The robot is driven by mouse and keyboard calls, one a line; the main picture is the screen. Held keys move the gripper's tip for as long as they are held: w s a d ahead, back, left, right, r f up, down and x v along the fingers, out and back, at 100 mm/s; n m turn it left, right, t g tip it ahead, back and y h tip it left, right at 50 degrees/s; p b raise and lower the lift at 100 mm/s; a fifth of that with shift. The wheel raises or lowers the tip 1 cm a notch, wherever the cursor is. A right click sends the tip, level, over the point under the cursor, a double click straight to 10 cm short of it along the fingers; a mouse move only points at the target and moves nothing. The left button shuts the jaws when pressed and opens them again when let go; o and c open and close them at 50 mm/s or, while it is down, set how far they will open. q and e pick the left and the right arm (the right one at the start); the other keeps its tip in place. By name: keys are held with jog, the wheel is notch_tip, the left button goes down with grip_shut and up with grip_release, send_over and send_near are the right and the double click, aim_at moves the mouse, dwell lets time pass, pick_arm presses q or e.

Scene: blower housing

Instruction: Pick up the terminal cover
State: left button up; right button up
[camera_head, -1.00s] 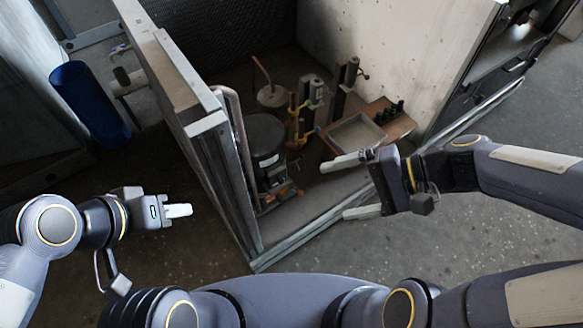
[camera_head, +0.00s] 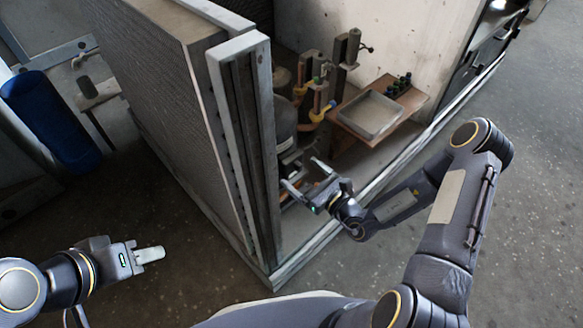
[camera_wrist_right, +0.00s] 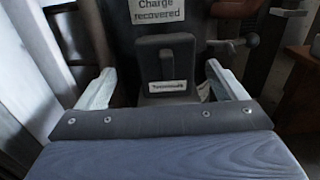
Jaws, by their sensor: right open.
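The terminal cover (camera_wrist_right: 168,62) is a small dark upright block with a white label reading roughly "Terminals". In the right wrist view it sits on the front of a dark body, in the middle between my two pale fingers. My right gripper (camera_wrist_right: 158,82) is open, with one finger on each side of the cover and visible gaps; no contact shows. In the head view my right gripper (camera_head: 303,176) reaches inside the housing, and I cannot make out the cover there. My left gripper (camera_head: 150,255) is over the floor outside the housing; its finger gap cannot be made out.
A grey upright post (camera_head: 243,130) stands close left of my right gripper. A shallow tray (camera_head: 370,115) on a wooden board lies to the right, with small dark bottles behind. Yellow-and-blue fittings stand behind the gripper. A blue cylinder (camera_head: 50,120) stands far left.

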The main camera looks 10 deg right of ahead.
aim_at(293, 164)
jog(key=x, duration=0.1)
jog(key=b+x, duration=0.1)
jog(key=x, duration=0.1)
jog(key=b+x, duration=0.1)
jog(key=shift+w+d+f, duration=0.1)
jog(key=shift+w+f, duration=0.25)
jog(key=shift+w, duration=0.15)
jog(key=shift+w+a+r, duration=0.1)
jog(key=shift+w+a, duration=0.1)
jog(key=shift+w, duration=0.1)
jog(key=c, duration=1.1)
